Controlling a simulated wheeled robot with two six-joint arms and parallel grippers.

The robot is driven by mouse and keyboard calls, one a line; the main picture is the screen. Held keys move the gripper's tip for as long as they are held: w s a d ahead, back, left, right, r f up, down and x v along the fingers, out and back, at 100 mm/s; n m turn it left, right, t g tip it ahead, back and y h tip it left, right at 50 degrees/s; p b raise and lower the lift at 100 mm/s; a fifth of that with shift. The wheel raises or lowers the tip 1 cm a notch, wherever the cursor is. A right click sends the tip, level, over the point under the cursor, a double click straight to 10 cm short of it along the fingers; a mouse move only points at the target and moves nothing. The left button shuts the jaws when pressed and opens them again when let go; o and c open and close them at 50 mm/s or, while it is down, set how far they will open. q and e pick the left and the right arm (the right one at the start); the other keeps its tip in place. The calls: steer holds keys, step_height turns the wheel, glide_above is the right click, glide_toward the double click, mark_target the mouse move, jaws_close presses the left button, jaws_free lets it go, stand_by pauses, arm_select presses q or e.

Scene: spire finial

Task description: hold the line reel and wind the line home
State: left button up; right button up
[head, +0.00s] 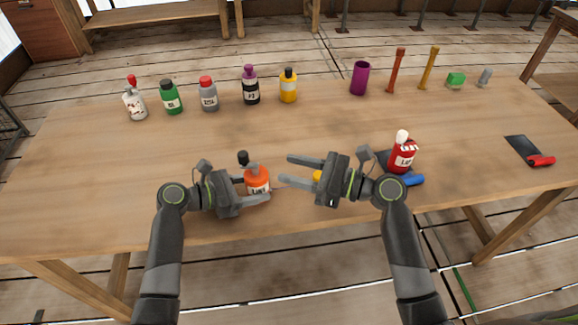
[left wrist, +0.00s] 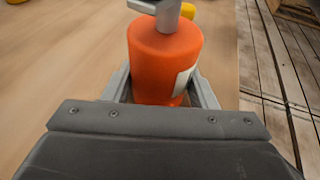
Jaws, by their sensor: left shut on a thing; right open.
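The orange line reel (head: 257,181) is an upright cylinder with a pale label and a black-knobbed crank (head: 243,158) on top. My left gripper (head: 257,189) is shut around its sides near the table's front edge. In the left wrist view, the orange body (left wrist: 165,55) sits between the fingers, with a grey crank part (left wrist: 165,12) above it. My right gripper (head: 287,169) is open and empty, to the right of the reel, its fingers pointing left towards it. I cannot make out the line clearly.
A yellow thing (head: 317,175) is partly hidden by my right gripper. A red bottle (head: 402,156) and a blue handle (head: 413,180) are to the right. A red-handled tool (head: 541,161) lies far right. Several bottles, including a green one (head: 171,98), stand at the back.

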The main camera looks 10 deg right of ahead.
steer(key=n+g+y, duration=0.2)
steer(key=n+g, duration=0.4)
steer(key=g, duration=0.3)
glide_toward(243, 157)
steer(key=a, duration=0.6)
steer(key=a+f, duration=0.1)
steer(key=a, duration=0.3)
steer(key=shift+w, duration=0.35)
jaws_close()
